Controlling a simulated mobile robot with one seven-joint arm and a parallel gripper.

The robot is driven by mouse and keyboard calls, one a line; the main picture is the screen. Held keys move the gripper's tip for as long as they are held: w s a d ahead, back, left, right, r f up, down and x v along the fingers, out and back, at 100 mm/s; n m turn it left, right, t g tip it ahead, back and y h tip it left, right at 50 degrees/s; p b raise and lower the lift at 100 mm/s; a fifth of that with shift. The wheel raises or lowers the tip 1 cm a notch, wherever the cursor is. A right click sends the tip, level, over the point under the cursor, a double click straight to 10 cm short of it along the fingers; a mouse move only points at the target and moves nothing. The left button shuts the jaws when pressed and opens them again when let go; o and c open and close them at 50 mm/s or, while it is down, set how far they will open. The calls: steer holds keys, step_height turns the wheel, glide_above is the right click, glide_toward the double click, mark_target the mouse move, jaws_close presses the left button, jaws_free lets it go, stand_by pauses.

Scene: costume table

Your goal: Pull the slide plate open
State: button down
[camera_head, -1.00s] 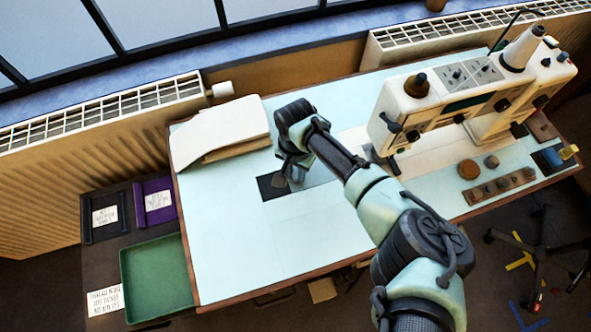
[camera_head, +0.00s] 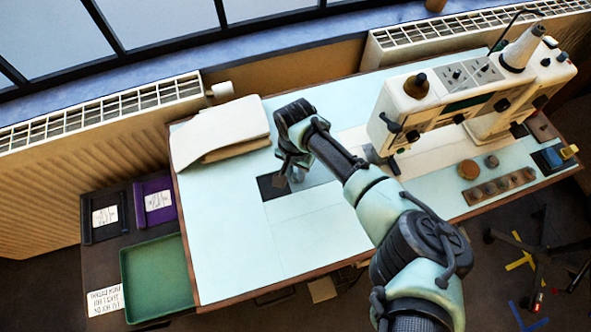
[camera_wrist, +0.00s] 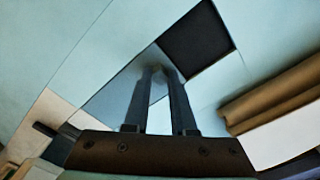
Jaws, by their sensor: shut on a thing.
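The slide plate (camera_wrist: 105,101) is a shiny grey metal strip set into the pale sewing table; in the head view it (camera_head: 317,173) lies partly behind my arm. A dark square opening (camera_wrist: 196,40) is at its end, and it also shows in the head view (camera_head: 268,188). My gripper (camera_wrist: 158,70) points down at the plate's end beside the opening. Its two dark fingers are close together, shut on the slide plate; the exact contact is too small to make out. In the head view my gripper (camera_head: 290,176) hides part of that edge.
A sewing machine (camera_head: 465,95) stands right of my arm. A folded cream cloth (camera_head: 220,130) lies left of the gripper. A green tray (camera_head: 157,279) sits off the table's left edge. The table surface (camera_head: 235,235) in front of the opening is clear.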

steer(key=a, duration=0.1)
steer(key=a+r+p, duration=0.1)
steer(key=a+p, duration=0.1)
steer(key=shift+w+r+t, duration=0.25)
steer(key=shift+w+t, duration=0.05)
steer(key=shift+w, duration=0.1)
steer(key=shift+s+a+f+p, duration=0.1)
steer(key=shift+s+a+p, duration=0.2)
steer(key=shift+p, duration=0.5)
steer(key=shift+s+a+f+p, duration=0.2)
steer(key=shift+s+a+p, duration=0.15)
steer(key=shift+a+p, duration=0.2)
steer(key=shift+s+a+f, duration=0.15)
steer(key=shift+s+a, duration=0.15)
steer(key=shift+a, duration=0.25)
steer(key=shift+s+a+f, duration=0.15)
steer(key=shift+s+a, duration=0.1)
steer(key=shift+a, duration=0.25)
steer(key=shift+s, duration=0.1)
steer(key=shift+f, duration=0.1)
steer(key=c, duration=0.7)
jaws_free()
steer(key=shift+s+d, duration=0.1)
steer(key=shift+s, duration=0.05)
